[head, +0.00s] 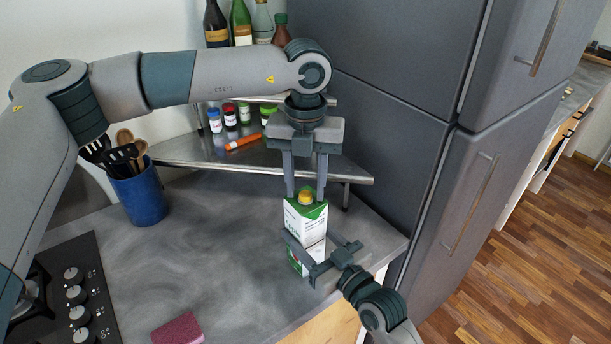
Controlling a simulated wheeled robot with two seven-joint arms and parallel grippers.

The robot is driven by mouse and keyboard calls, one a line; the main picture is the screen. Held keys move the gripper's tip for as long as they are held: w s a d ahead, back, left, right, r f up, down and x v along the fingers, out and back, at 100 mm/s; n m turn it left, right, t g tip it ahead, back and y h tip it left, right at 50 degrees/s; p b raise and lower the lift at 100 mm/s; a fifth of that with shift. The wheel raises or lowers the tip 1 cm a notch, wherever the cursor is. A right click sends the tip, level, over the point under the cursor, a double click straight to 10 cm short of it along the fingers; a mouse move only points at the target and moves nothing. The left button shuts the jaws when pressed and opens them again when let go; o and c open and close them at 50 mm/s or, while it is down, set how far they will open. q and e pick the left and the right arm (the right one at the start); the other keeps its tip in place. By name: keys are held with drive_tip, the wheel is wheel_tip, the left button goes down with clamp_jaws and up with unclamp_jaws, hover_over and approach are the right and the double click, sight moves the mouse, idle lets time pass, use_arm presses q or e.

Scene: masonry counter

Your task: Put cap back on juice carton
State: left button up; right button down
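The white and green juice carton (305,222) stands upright near the counter's right front edge. A yellow-orange cap (305,198) shows at the carton's green top; I cannot tell whether it is seated. My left gripper (306,196) points straight down over the carton. Its two fingers are apart on either side of the cap, with a visible gap on each side. My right gripper (309,236) comes in from the lower right, its fingers on two sides of the carton's middle, apparently shut on it. It hides part of the carton's lower half.
A metal corner shelf (190,153) with small jars and an orange tube (243,142) is behind, bottles above. A blue utensil holder (139,194) is at left, a cooktop (95,290) front left, a pink sponge (178,330) at front. The grey fridge (400,130) stands close right.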

use_arm(q)
drive_tip(key=shift+c, duration=0.6)
clamp_jaws()
drive_tip(key=m, duration=0.4)
drive_tip(key=shift+m, duration=0.4)
drive_tip(key=m, duration=1.3)
drive_tip(key=shift+o, duration=0.9)
unclamp_jaws()
